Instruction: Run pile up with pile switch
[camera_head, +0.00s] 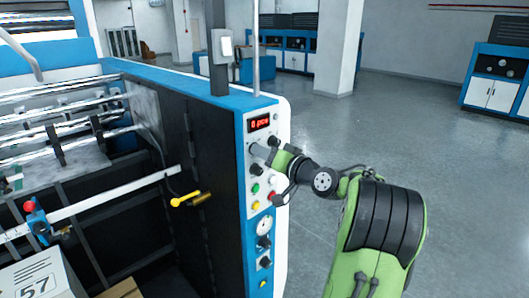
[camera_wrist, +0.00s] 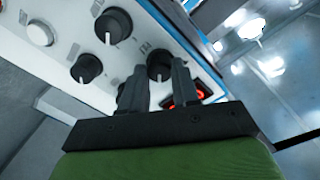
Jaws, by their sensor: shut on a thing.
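The white control panel (camera_head: 258,190) with a blue frame stands on the end of the machine. My gripper (camera_head: 258,150) is at the upper part of the panel, just below the red-lit display (camera_head: 260,124). In the wrist view, the two dark fingers of my gripper (camera_wrist: 158,86) are on either side of a black rotary knob (camera_wrist: 160,63), shut on it. The fingers hide the lower part of the knob, and its label is too small to read. The red display digits (camera_wrist: 200,92) show partly behind the right finger.
Other black knobs (camera_wrist: 113,25) and a white button (camera_wrist: 40,34) sit close by on the panel. A yellow-handled lever (camera_head: 190,199) sticks out at the machine's inner side. A grey post (camera_head: 217,60) rises above the panel. The floor at right is clear.

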